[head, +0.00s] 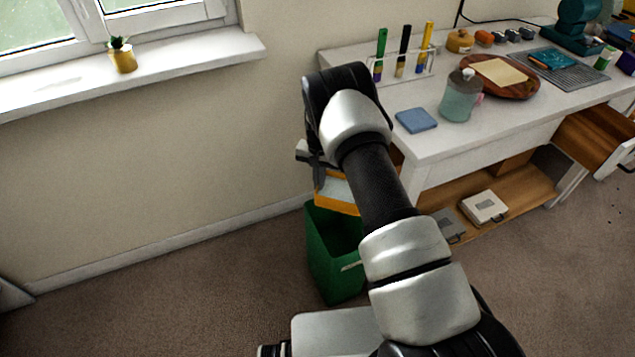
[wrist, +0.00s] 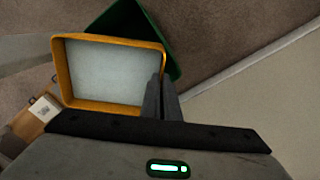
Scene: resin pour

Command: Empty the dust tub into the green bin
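The dust tub is a shallow orange-yellow tray (head: 337,205) with a pale grey inside. It also shows in the wrist view (wrist: 110,106), where its opening faces the camera. I cannot tell whether the pale surface is dust or the bare bottom. My gripper (wrist: 163,82) is shut on the tub's right rim in the wrist view. In the head view my gripper (head: 314,168) is partly hidden by my wrist. The green bin (head: 330,262) stands on the carpet below the tub. It shows partly behind the tub in the wrist view (wrist: 122,20).
A white workbench (head: 450,140) stands right of my arm, with a bottle (head: 460,98), a blue pad (head: 416,120) and a wooden tray (head: 500,92) on top. Its low shelf holds boxes (head: 484,207). A drawer (head: 597,138) is open. Carpet left of the bin is clear.

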